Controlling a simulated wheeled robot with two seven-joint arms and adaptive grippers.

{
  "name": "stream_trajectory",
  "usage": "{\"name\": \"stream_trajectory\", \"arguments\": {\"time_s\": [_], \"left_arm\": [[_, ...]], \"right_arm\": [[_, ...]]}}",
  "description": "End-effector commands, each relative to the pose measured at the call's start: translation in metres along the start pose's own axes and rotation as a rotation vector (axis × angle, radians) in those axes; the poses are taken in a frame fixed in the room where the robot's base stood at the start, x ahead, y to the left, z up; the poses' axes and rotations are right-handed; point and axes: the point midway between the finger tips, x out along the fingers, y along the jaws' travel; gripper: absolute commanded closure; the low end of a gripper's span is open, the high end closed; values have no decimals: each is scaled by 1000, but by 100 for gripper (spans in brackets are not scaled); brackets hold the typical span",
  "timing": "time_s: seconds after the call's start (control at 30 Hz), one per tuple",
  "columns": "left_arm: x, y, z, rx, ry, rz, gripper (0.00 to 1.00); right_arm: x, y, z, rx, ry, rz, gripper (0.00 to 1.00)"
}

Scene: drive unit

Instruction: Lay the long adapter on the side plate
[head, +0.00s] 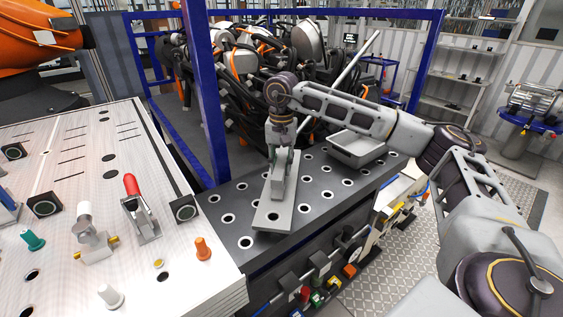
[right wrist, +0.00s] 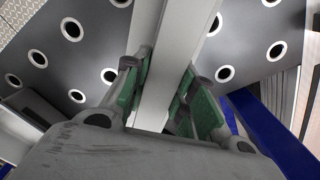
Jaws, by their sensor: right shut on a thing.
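The long adapter (head: 273,212) is a long, flat light-grey bar with a wider, plate-like near end. My right gripper (head: 283,158) is shut on it from above. In the right wrist view the adapter (right wrist: 168,50) runs lengthwise between the green finger pads of the right gripper (right wrist: 165,95). The side plate (head: 334,197) is a dark grey panel with rows of light-rimmed round holes. The adapter is over this plate, its near end close to the surface; I cannot tell whether it touches. My left gripper is out of view.
A grey tray (head: 357,149) stands on the far right of the side plate. A blue frame post (head: 203,100) rises at the plate's left. A light worktable (head: 70,150) with clamps and knobs is at the left. Hoses and machinery (head: 240,65) stand behind.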

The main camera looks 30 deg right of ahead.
Motion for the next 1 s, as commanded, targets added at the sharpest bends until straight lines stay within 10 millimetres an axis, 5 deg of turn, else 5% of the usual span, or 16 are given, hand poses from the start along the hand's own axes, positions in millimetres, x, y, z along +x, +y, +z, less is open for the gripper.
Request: {"name": "stream_trajectory", "arguments": {"time_s": [0.33, 0.87, 0.9, 1.0], "left_arm": [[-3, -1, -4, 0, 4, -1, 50], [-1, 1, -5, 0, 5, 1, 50], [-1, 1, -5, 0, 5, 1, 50], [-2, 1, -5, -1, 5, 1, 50]], "right_arm": [[26, 0, 0, 0, 3, -3, 100], [31, 0, 0, 0, 3, -3, 100], [33, 0, 0, 0, 0, 1, 68], [33, 0, 0, 0, 0, 1, 56]]}}
